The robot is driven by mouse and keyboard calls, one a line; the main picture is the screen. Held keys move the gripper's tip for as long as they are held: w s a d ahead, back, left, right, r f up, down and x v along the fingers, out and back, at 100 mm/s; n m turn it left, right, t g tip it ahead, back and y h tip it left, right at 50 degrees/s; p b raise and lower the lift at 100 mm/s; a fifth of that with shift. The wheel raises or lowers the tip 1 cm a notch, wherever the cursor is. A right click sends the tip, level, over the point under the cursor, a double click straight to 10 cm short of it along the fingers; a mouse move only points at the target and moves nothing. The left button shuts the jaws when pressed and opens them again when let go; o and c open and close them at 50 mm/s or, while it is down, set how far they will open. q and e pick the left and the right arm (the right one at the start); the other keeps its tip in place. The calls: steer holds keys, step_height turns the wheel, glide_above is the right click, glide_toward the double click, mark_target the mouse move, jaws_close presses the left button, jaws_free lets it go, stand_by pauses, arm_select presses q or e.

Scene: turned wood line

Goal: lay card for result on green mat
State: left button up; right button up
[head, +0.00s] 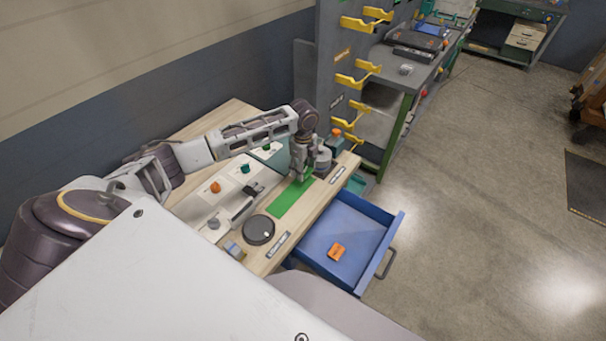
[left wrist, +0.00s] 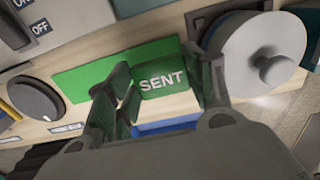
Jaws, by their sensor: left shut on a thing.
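The green mat (head: 288,202) lies along the front of the wooden bench, and it also shows in the left wrist view (left wrist: 76,82). A green card reading "SENT" (left wrist: 163,84) is between the fingers of my left gripper (left wrist: 160,98). In the head view, my left gripper (head: 303,177) is over the far end of the mat, shut on the card. The fingers mostly hide the card there. I cannot tell whether the card touches the mat. My right gripper is not in view.
An open blue drawer (head: 342,228) juts out at the front, with an orange card (head: 337,252) inside. A black dial (head: 258,230) lies left of the mat. A grey round-topped knob (left wrist: 270,58) stands close right of the gripper. A control panel (head: 213,196) lies behind.

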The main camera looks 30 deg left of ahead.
arm_select(q)
steer(key=shift+f, duration=1.9)
steer(key=shift+f, duration=0.1)
steer(key=o, duration=0.5)
step_height(320, 180, up, 12)
steer(key=shift+r+b, duration=0.15)
steer(key=shift+b, duration=0.4)
